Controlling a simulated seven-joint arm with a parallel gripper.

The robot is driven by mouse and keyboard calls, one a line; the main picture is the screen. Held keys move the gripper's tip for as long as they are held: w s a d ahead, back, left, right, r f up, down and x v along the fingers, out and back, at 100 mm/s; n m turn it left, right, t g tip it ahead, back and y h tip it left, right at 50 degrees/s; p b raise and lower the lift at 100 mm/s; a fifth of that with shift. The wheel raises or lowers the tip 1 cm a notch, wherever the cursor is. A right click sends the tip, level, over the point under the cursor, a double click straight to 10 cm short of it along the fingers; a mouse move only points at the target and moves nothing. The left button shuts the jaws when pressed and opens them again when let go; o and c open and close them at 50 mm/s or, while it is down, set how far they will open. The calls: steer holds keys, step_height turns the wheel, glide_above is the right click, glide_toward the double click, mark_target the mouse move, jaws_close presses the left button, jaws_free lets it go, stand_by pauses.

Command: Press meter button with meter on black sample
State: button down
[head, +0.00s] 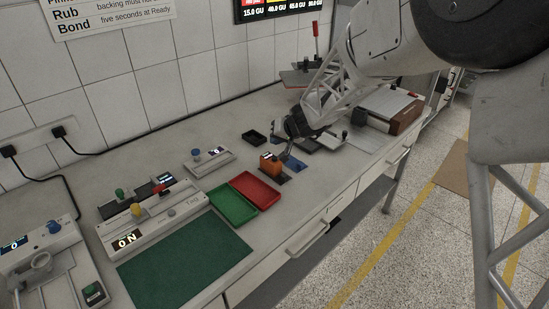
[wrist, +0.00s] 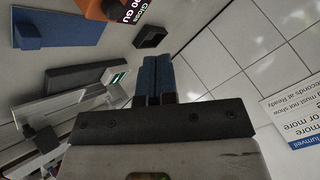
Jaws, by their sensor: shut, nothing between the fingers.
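The orange meter (head: 270,162) stands on the bench beside a blue piece (head: 295,166). In the wrist view the meter (wrist: 118,8) is cut off by the top edge, its dark display reading gloss in GU.
A small black tray (head: 253,138) is behind the meter. Red (head: 257,188) and green (head: 233,205) trays and a green mat (head: 185,264) lie left. Button devices (head: 208,158) stand toward the wall. A brown-fronted box (head: 404,118) is at the right.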

mark_target(276, 157)
steer(key=shift+f, duration=1.75)
steer(key=shift+f, duration=0.95)
stand_by(2.1)
steer(key=shift+r, duration=0.95)
steer(key=shift+r, duration=0.1)
steer(key=shift+r, duration=2.4)
